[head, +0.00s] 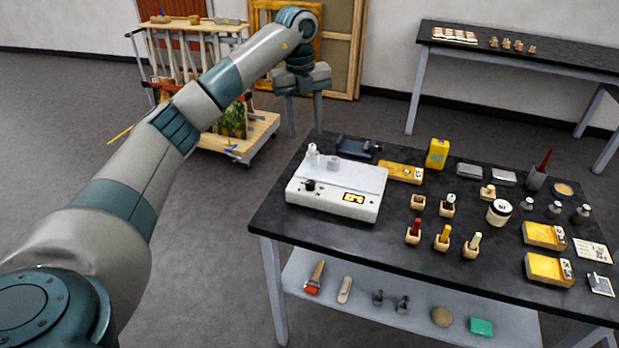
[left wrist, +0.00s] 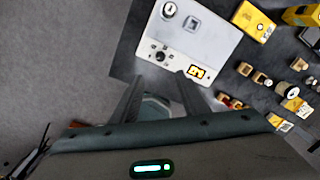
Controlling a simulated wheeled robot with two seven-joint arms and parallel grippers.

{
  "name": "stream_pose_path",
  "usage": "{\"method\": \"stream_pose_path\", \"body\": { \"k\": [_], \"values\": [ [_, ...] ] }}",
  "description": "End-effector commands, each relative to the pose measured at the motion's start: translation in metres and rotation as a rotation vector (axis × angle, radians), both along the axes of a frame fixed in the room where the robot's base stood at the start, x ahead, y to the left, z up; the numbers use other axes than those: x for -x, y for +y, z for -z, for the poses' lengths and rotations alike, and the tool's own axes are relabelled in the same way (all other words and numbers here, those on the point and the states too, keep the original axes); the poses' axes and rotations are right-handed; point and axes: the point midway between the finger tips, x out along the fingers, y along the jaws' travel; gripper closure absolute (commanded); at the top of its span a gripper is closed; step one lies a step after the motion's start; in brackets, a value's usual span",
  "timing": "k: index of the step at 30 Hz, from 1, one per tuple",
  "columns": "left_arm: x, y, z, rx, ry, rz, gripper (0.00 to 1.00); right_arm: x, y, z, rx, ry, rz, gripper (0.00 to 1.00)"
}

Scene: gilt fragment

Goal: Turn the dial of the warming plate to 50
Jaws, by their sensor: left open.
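The warming plate (head: 340,180) is a white box at the left end of the black table. My left gripper (head: 305,128) is open and empty, held in the air behind and left of the table, apart from the plate. My right gripper is not in view.
Stamps, jars and yellow boxes (head: 544,236) fill the table's right side. A wooden cart (head: 235,140) stands behind my left arm. Grey floor is clear left of the table.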

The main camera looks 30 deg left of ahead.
Motion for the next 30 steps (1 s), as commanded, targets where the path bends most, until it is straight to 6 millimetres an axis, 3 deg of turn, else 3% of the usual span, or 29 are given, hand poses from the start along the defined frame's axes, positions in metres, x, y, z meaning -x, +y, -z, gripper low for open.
{"method": "stream_pose_path", "body": {
  "k": [5, 11, 30],
  "values": [
    [0.000, -0.001, 0.007, 0.001, 0.002, 0.001, 0.59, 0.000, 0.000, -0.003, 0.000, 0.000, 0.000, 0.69],
    [-0.001, -0.002, 0.029, 0.000, 0.003, 0.002, 0.59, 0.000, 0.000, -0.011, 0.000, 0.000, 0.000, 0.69],
    [-0.006, -0.007, 0.140, 0.002, 0.003, 0.001, 0.59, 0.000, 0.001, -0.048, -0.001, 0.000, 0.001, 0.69]
  ]
}}
